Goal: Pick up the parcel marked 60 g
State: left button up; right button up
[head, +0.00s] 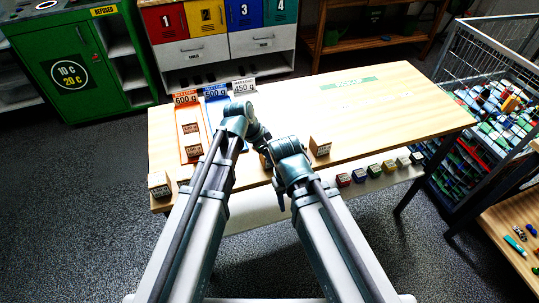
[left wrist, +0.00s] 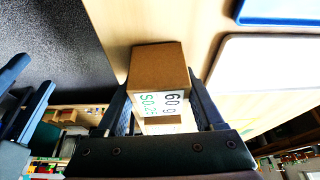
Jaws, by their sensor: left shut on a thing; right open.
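The parcel marked 60 g (left wrist: 160,65) is a brown cardboard box with a white label, seen large in the left wrist view. My left gripper (left wrist: 161,98) is shut on it, with one dark finger on each side. The box is over or on the wooden tabletop; I cannot tell whether it touches. In the head view my own arm links mostly hide the left gripper and this parcel. My right gripper (head: 281,194) is by the table's front edge, small and partly hidden under its wrist. It is open and apart from the parcel; its dark fingers (left wrist: 22,100) also show in the left wrist view.
Other brown parcels stand on the wooden table (head: 400,110): one at right (head: 320,146), one at the front left corner (head: 159,184), two on the orange 600 g mat (head: 184,112). Small coloured cubes line the front edge. A wire cage (head: 490,45) stands right. The table's right half is clear.

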pick_arm(q)
notch_tip(320, 180, up, 10)
jog(key=p, duration=0.9)
jog(key=shift+p, duration=0.3)
jog(key=shift+f, duration=0.1)
jog(key=shift+d, duration=0.1)
